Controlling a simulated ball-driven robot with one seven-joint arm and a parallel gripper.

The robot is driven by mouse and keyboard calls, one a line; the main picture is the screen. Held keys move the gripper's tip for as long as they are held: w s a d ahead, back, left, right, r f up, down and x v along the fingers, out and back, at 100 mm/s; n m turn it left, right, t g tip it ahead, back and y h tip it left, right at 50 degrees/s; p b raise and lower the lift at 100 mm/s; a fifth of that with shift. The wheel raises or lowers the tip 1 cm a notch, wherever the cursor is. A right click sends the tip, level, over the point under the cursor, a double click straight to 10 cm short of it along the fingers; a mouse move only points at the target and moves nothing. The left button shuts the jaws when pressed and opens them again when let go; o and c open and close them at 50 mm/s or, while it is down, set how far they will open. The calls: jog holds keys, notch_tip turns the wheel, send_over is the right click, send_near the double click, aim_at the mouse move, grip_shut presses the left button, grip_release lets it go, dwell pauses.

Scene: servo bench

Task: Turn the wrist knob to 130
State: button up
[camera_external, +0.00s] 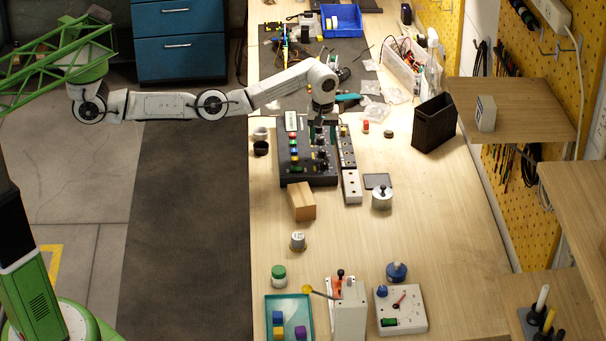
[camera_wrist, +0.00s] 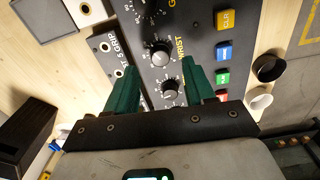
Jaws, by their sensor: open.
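The black control panel (camera_external: 290,172) lies on the bench in the external view, under the end of my arm. In the wrist view, the wrist knob (camera_wrist: 160,54) is a dark round knob with a light dial around it, with the label WRIST beside it. Its exact reading is too small to tell. My gripper (camera_wrist: 156,68) is open, with its green fingers apart. The knob shows between and slightly beyond the fingertips; I cannot tell the height gap. In the external view my gripper (camera_external: 319,128) is above the panel's far part, and the wrist knob cannot be singled out.
Another knob (camera_wrist: 170,89) sits between the fingers, nearer the palm. Yellow (camera_wrist: 226,20), blue and green buttons line the panel's right. A dark bin (camera_external: 434,124) stands right of the panel; a wooden block (camera_external: 302,201) lies in front. The bench's right middle is clear.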

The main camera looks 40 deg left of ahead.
aim_at(322, 150)
notch_tip(322, 150, up, 7)
dwell(0.3)
dwell(0.5)
